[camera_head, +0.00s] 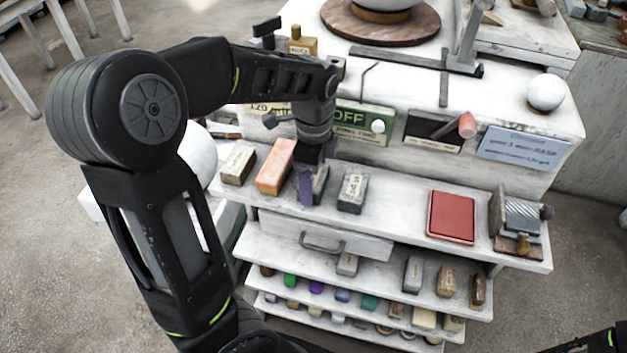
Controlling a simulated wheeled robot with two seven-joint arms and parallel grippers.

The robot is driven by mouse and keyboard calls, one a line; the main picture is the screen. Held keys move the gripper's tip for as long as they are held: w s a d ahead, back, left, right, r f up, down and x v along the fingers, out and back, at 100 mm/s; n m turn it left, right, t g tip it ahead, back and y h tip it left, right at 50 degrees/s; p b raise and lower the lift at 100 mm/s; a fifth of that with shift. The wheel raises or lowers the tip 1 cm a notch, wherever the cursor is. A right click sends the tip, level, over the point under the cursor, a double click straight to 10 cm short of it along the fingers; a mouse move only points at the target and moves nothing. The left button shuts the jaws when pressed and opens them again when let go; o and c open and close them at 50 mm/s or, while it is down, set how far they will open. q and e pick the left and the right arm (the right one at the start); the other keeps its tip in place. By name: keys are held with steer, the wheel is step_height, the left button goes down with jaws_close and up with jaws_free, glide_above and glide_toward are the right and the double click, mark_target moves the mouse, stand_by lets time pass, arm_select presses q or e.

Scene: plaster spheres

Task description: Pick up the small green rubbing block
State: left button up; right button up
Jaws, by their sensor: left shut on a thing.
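My left gripper (311,166) points down over the top shelf board, between an orange block and a grey block. It is shut on a narrow purple block (305,188), and its fingertips are mostly hidden by the wrist. A greyish block (321,183) sits right beside the purple one; I cannot tell whether they touch. A small green block (290,280) lies on a lower shelf among other small coloured blocks, well below the gripper. A teal block (370,301) lies farther right in that row. My right gripper is out of view.
The orange block (275,167), a tan block (238,164) and a labelled grey block (352,192) flank the gripper. A red pad (451,217) and a metal-ridged tool (522,217) stand to the right. The board between grey block and red pad is clear. A drawer handle (322,245) sticks out below.

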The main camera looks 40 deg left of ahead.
arm_select(q)
steer(key=c, duration=1)
steer(key=shift+r, duration=0.15)
step_height(320, 180, up, 12)
step_height(320, 180, up, 4)
steer(key=p, duration=0.4)
glide_above(314, 175)
steer(key=shift+s+r+p, duration=0.1)
steer(key=shift+r+p, duration=0.6)
steer(key=shift+r, duration=0.2)
steer(key=o, duration=1.3)
steer(key=c, duration=1.3)
